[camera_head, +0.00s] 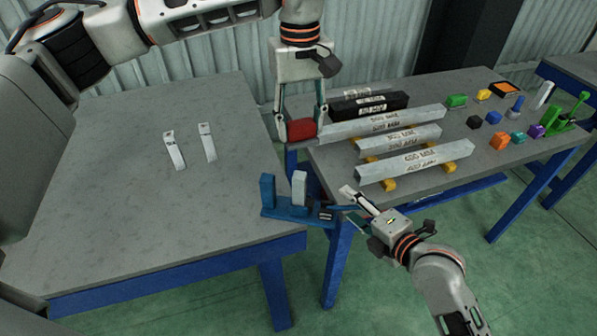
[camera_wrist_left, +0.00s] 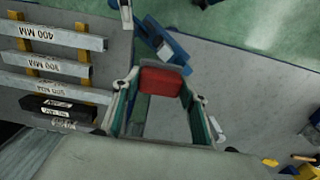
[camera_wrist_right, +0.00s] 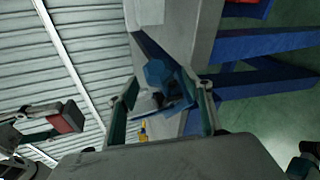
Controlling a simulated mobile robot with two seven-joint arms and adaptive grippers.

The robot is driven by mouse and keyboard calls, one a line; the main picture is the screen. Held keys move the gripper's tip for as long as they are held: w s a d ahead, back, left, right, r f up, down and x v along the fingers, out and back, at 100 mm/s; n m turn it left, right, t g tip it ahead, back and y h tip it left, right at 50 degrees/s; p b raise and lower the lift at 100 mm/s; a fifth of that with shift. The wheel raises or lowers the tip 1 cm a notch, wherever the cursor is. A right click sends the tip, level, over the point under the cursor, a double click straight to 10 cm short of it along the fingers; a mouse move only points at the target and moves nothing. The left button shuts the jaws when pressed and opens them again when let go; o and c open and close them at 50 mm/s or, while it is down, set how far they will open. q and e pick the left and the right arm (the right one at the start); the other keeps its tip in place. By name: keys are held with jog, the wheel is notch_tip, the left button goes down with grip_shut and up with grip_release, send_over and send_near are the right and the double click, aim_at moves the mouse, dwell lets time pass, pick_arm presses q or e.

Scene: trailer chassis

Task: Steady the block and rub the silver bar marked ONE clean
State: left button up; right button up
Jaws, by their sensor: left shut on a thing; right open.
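The blue block (camera_head: 285,208) sits at the right edge of the left table. A silver bar (camera_head: 299,186) stands upright in it; I cannot read a mark on it. In the left wrist view the block (camera_wrist_left: 165,40) and bar (camera_wrist_left: 126,16) show beyond the fingers. My left gripper (camera_head: 302,130) is shut on a red pad (camera_head: 301,129), above and behind the block, apart from the bar. My right gripper (camera_head: 345,205) is open at the block's right end. In the right wrist view the block (camera_wrist_right: 163,75) shows between its fingers; contact is unclear.
Two silver strips (camera_head: 174,150) (camera_head: 208,142) lie flat on the left table (camera_head: 120,215), which is otherwise mostly clear. The right table (camera_head: 450,108) holds long labelled bars (camera_head: 415,162) on yellow supports and several small coloured parts. A gap separates the tables.

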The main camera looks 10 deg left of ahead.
pick_arm(q)
jog(key=shift+r+p, duration=0.8)
jog(key=shift+r, duration=0.2)
pick_arm(e)
jog(key=shift+v, duration=1.35)
pick_arm(q)
jog(key=shift+r+p, duration=1.3)
jog(key=shift+p, duration=0.15)
pick_arm(e)
jog(key=v, duration=0.5)
jog(key=shift+s+d, duration=0.1)
jog(key=shift+d, duration=0.05)
jog(key=o, duration=0.5)
jog(key=shift+o, duration=0.2)
jog(key=v, duration=1.2)
pick_arm(q)
jog(key=shift+s, duration=0.15)
pick_arm(e)
jog(key=shift+s, duration=0.15)
